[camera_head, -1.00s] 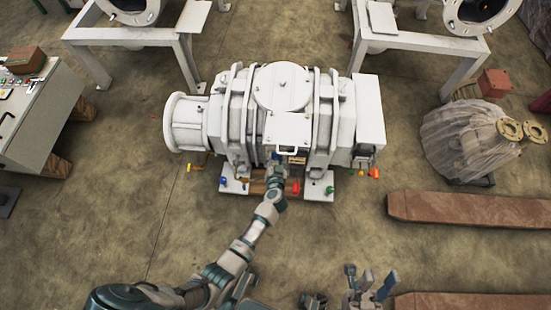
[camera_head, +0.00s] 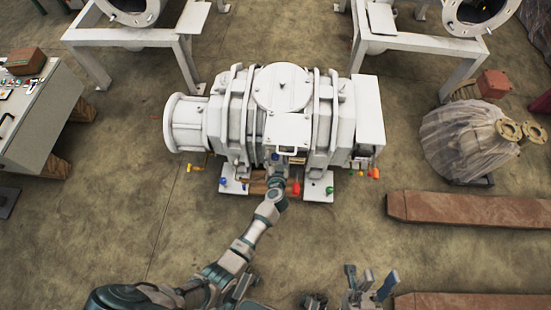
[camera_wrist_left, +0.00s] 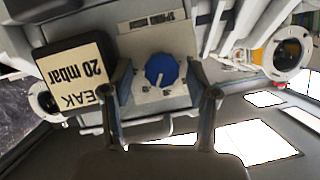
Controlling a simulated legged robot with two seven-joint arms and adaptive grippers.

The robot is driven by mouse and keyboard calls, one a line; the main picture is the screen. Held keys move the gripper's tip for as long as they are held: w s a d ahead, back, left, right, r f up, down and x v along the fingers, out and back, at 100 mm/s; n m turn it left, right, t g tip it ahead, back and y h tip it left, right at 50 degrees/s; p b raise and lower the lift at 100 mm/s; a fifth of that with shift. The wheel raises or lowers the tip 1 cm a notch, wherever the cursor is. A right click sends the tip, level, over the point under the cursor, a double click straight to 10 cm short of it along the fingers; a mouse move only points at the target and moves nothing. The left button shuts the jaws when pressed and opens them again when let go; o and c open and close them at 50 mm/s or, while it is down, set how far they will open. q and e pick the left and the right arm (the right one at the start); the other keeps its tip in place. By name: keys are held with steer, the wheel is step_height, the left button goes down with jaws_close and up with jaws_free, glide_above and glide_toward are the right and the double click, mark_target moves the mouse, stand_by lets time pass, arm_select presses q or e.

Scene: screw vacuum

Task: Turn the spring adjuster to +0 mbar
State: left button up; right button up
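The white vacuum machine (camera_head: 283,90) stands mid-floor in the head view. In the left wrist view, a round blue knob (camera_wrist_left: 161,69) with a white pointer, apparently the spring adjuster, sits on a pale plate with small marks too small to read. My left gripper (camera_head: 276,164) is at the machine's front. In the left wrist view, its fingers (camera_wrist_left: 162,82) are open on either side of the knob, with visible gaps. My right gripper (camera_head: 369,282) is open and empty at the bottom edge.
Small coloured parts, including a red one (camera_head: 296,188), sit low at the machine's front. A control desk (camera_head: 35,115) is at the left. A wrapped object (camera_head: 462,140) and a brown beam (camera_head: 470,209) are at the right. Floor in front is mostly free.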

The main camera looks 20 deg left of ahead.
arm_select(q)
steer(key=shift+s+f, duration=0.1)
steer(key=shift+f, duration=0.1)
steer(key=shift+s, duration=0.1)
steer(key=v, duration=1.1)
steer(key=shift+s+d+r, duration=0.2)
steer(key=shift+s+r, duration=0.05)
steer(key=shift+s, duration=0.05)
